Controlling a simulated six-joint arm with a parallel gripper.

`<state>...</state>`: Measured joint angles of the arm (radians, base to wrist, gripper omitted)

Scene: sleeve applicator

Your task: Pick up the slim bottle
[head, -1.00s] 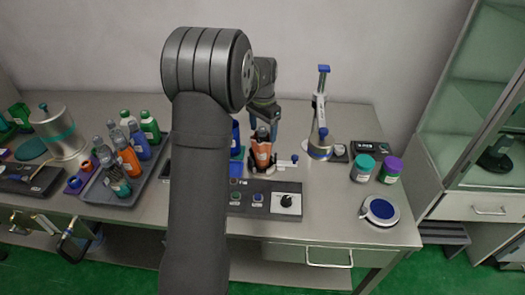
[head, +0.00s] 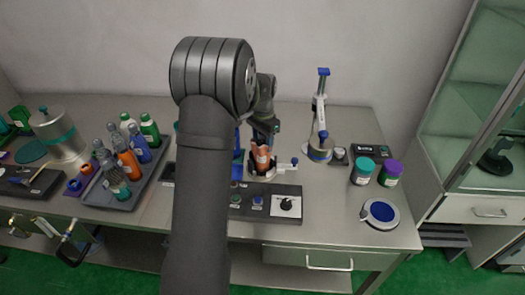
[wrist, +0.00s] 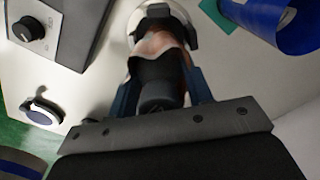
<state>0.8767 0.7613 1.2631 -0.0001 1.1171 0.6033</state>
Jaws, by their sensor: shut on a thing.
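The slim bottle (head: 262,158), copper-orange with a dark cap, stands about upright in a small holder with a side lever on the table, right of my arm. In the wrist view the bottle (wrist: 160,50) shows from above, with a pale sleeve or label around its body. My gripper (head: 265,132) is at the bottle's top. In the wrist view my gripper (wrist: 160,95) has one finger on each side of the dark cap and is shut on the bottle. The bottle's lower part is partly hidden by the holder.
A control panel (head: 272,190) with a dial lies in front of the holder. A blue upright part (head: 238,160) stands close left. A blue-topped stand (head: 322,100), teal-lidded jar (head: 362,172) and purple-lidded jar (head: 391,174) are right. A rack (head: 152,180) of several bottles is left.

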